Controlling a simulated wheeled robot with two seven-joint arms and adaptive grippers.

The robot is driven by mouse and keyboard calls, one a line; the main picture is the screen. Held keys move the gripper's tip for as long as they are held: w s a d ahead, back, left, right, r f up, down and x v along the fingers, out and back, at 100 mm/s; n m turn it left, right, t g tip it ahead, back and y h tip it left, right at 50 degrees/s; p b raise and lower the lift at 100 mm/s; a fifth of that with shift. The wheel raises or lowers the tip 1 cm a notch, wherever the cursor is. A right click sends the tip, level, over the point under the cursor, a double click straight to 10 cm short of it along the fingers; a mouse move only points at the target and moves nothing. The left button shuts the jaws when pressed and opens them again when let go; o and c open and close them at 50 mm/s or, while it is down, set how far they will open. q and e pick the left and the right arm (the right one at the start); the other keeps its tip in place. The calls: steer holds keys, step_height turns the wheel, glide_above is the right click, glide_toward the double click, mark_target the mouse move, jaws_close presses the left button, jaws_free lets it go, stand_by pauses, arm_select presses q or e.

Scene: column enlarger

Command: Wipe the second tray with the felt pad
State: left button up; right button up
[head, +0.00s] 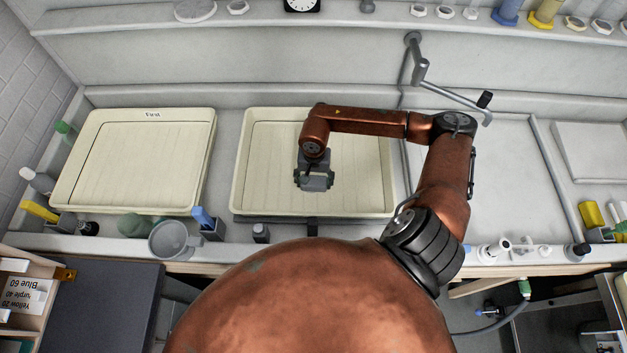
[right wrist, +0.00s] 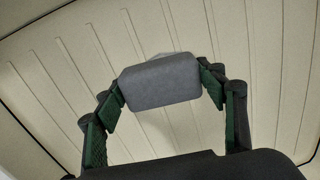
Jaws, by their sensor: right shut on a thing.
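The second tray in the row is a cream, ribbed tray (head: 363,175) in the middle of the sink bench; no label shows on it. The ribbed tray floor (right wrist: 60,75) fills the view behind the pad. I cannot tell whether the pad touches the floor. In the head view the gripper mostly hides the pad. My left gripper is not in view.
A tray labelled First (head: 135,165) lies to the left. A grey jug (head: 170,240), a blue-topped item (head: 205,220) and a small dark bottle (head: 261,233) stand along the front edge. A jointed metal tap (head: 420,75) reaches out behind my right arm.

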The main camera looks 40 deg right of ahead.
mark_target(318, 196)
steer(key=shift+s+a, duration=1.5)
steer(key=shift+s, duration=0.25)
steer(key=shift+d+f+b, duration=0.1)
steer(key=shift+d+b, duration=0.2)
steer(key=shift+d, duration=0.6)
steer(key=shift+s+d+b, duration=0.15)
steer(key=shift+d+b, duration=0.1)
steer(key=shift+d, duration=0.9)
steer(key=shift+s+d+b, duration=0.15)
steer(key=shift+d+b, duration=0.1)
steer(key=shift+d, duration=0.9)
steer(key=shift+w+d+b, duration=0.65)
steer(key=shift+w+d, duration=0.25)
steer(key=shift+w, duration=0.2)
steer(key=shift+w+d+b, duration=0.65)
steer(key=shift+w+d, duration=0.25)
steer(key=shift+w, duration=0.15)
